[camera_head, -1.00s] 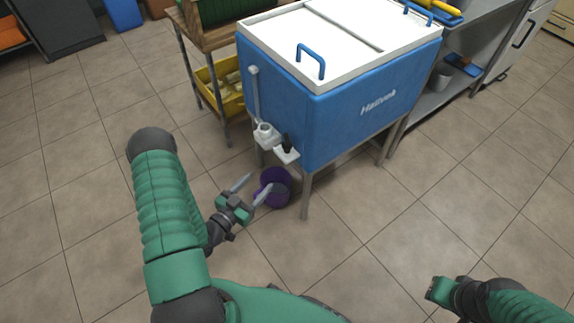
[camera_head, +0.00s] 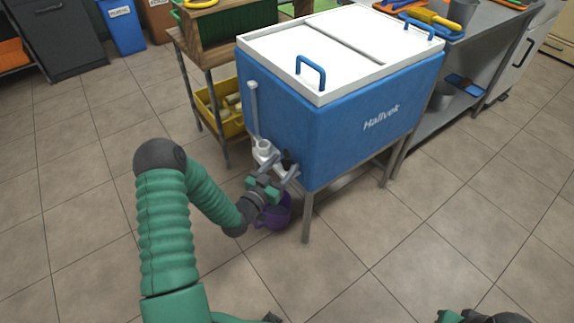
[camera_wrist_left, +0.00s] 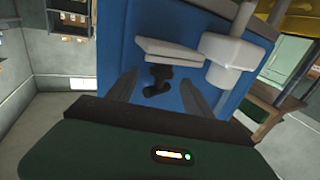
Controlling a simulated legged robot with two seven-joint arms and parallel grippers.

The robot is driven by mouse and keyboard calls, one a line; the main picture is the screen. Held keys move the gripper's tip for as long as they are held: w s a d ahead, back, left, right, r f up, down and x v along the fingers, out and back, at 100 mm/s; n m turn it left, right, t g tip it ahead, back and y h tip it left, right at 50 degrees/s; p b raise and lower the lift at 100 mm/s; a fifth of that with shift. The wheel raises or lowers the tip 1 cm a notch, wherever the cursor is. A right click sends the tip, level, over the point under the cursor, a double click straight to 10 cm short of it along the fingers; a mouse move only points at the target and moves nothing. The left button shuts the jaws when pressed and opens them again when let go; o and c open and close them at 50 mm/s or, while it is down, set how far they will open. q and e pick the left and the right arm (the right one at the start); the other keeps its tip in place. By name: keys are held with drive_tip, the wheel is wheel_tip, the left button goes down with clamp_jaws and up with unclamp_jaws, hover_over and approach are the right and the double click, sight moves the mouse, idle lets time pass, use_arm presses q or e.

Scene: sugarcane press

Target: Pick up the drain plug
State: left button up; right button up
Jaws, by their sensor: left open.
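The drain plug, a small black piece, stands at a white ledge on the front of the blue cooler (camera_head: 350,125). In the head view the plug (camera_head: 287,156) is partly hidden by my left gripper (camera_head: 285,167). In the left wrist view, which looks upside down, the plug (camera_wrist_left: 157,80) appears between the two open fingers, against the white ledge (camera_wrist_left: 168,53). My left gripper is open and empty, close to the plug; I cannot tell whether it touches. My right gripper (camera_head: 450,316) is only partly in view at the bottom edge.
A white tap fitting (camera_head: 263,148) with an upright tube is beside the plug; it also shows in the wrist view (camera_wrist_left: 228,52). A purple bucket (camera_head: 277,218) stands on the floor below. A yellow crate (camera_head: 230,118) is on the rack's lower shelf. Floor in front is clear.

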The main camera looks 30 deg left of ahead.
use_arm(q)
drive_tip(key=shift+w, duration=0.2)
drive_tip(key=shift+c, duration=0.3)
clamp_jaws()
drive_tip(key=shift+r, duration=0.1)
